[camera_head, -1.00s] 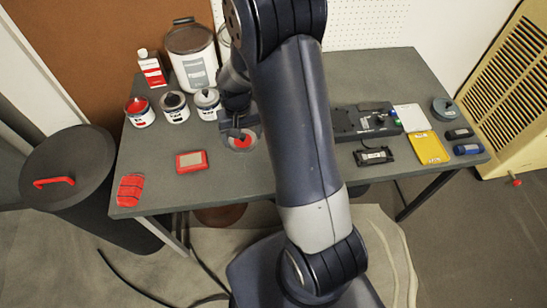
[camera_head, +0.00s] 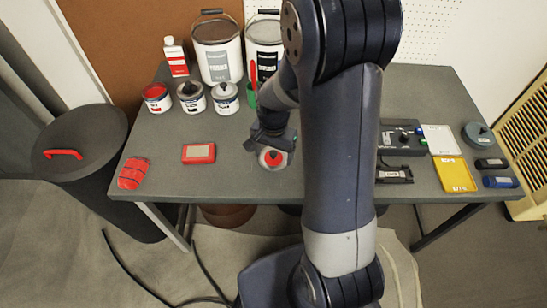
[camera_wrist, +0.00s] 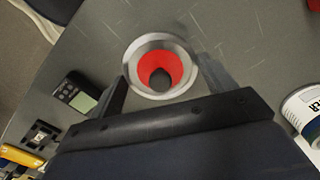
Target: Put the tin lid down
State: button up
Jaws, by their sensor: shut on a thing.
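The tin lid (camera_head: 272,161) is a small round disc with a silver rim, a red face and a dark knob in the middle. In the wrist view the lid (camera_wrist: 145,58) sits between the two fingers of my gripper (camera_wrist: 165,78), which is shut on it. In the head view my gripper (camera_head: 271,146) is over the front part of the grey table (camera_head: 230,180), left of my arm. I cannot tell whether the lid touches the table top. Small paint tins stand behind it: a red-topped one (camera_head: 156,98), a dark-topped one (camera_head: 191,98) and a grey-topped one (camera_head: 225,98).
A red box (camera_head: 198,153) and a red striped item (camera_head: 133,173) lie to the left. Large paint cans (camera_head: 217,55) and a red-white bottle (camera_head: 176,58) stand at the back. A yellow tray (camera_head: 454,174) lies right. Table between red box and lid is clear.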

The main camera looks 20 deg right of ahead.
aim_at(273, 152)
jog(key=shift+f, duration=1.25)
jog(key=shift+f, duration=0.1)
jog(key=o, duration=0.9)
jog(key=shift+o, duration=0.2)
notch_tip(273, 152, up, 12)
jog(key=shift+r+p, duration=0.15)
jog(key=shift+p, duration=0.45)
